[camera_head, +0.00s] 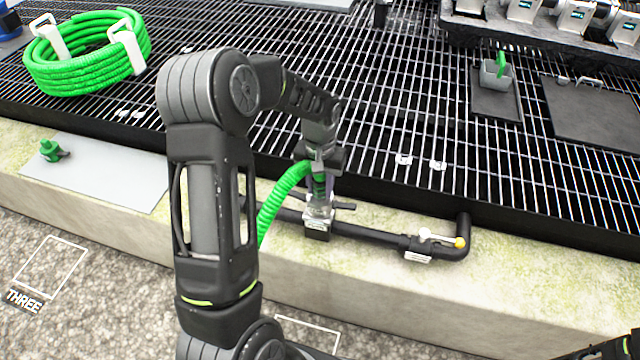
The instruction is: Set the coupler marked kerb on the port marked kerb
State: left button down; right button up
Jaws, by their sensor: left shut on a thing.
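My left gripper (321,178) points down and is shut on a coupler (320,207) at the end of a green ribbed hose (283,197). The coupler is upright, directly above or on a port (317,231) on the black pipe (368,234) along the concrete kerb. I cannot tell whether the coupler is seated or just above the port. The port carries a pale label too small to read. My left arm hides part of the hose and the pipe's left end. My right gripper is out of view; only a bit of my right arm shows at the lower right corner.
A valve with a yellow-tipped lever (442,239) sits on the pipe's right end. Behind is black grating (400,100) with a coiled green hose (85,55), a grey cup (495,74) and dark plates. A green fitting (54,151) lies on a pale plate (105,172) at left.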

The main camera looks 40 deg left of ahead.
pick_arm(q)
jog(key=shift+f, duration=0.1)
dwell(0.3)
jog(key=c, duration=1)
grip_release()
jog(key=shift+o, duration=0.2)
notch_tip(320, 180, up, 8)
jog(key=shift+f+p, duration=0.1)
jog(key=shift+p, duration=0.65)
